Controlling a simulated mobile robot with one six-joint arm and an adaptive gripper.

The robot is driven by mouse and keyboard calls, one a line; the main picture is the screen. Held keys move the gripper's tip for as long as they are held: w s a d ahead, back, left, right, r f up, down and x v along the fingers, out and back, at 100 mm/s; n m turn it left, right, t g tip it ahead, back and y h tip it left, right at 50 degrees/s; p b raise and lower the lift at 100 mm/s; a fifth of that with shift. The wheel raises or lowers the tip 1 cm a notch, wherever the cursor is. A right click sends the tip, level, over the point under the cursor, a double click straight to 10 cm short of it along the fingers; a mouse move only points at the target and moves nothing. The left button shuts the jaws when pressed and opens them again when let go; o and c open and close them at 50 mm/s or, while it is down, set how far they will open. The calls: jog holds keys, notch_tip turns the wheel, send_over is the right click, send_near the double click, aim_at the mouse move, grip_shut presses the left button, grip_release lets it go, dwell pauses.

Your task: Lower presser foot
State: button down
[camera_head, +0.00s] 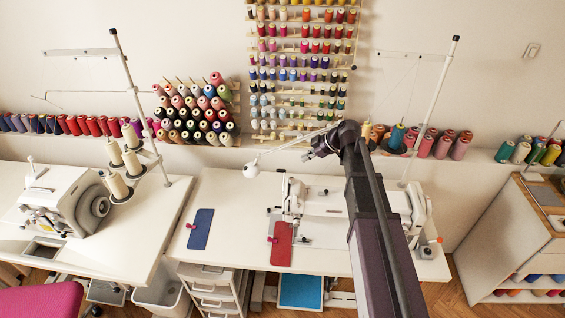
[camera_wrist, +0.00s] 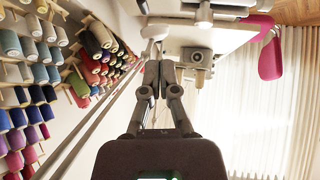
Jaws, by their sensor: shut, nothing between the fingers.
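The white sewing machine (camera_head: 325,203) stands on the middle white table (camera_head: 225,192). Its needle head (camera_head: 292,200) is at its left end, above a red cloth. The presser foot and its lever are too small to make out there, so I cannot tell whether the foot is up or down. My gripper (camera_head: 306,155) is in the air above and behind the machine, apart from it, pointing left. In the wrist view my gripper (camera_wrist: 158,68) has its fingers together with nothing between them.
A white lamp (camera_head: 252,171) on a thin arm is left of my gripper. A thread stand pole (camera_head: 428,110) rises right of my arm. Thread racks (camera_head: 300,75) cover the wall behind. A red cloth (camera_head: 281,250) and blue cloth (camera_head: 200,228) lie on the table. Another machine (camera_head: 62,198) stands left.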

jog(key=shift+w+a+r+n+y, duration=0.3)
jog(key=shift+w+a+r+n, duration=0.25)
jog(key=shift+w+r+n, duration=0.3)
jog(key=shift+w+f, duration=0.1)
jog(key=shift+f, duration=0.05)
jog(key=b, duration=0.7)
send_over(284, 171)
notch_tip(284, 171, down, 7)
jog(key=shift+a+f+b, duration=0.1)
jog(key=shift+f+b, duration=1.55)
jog(key=shift+f, duration=0.1)
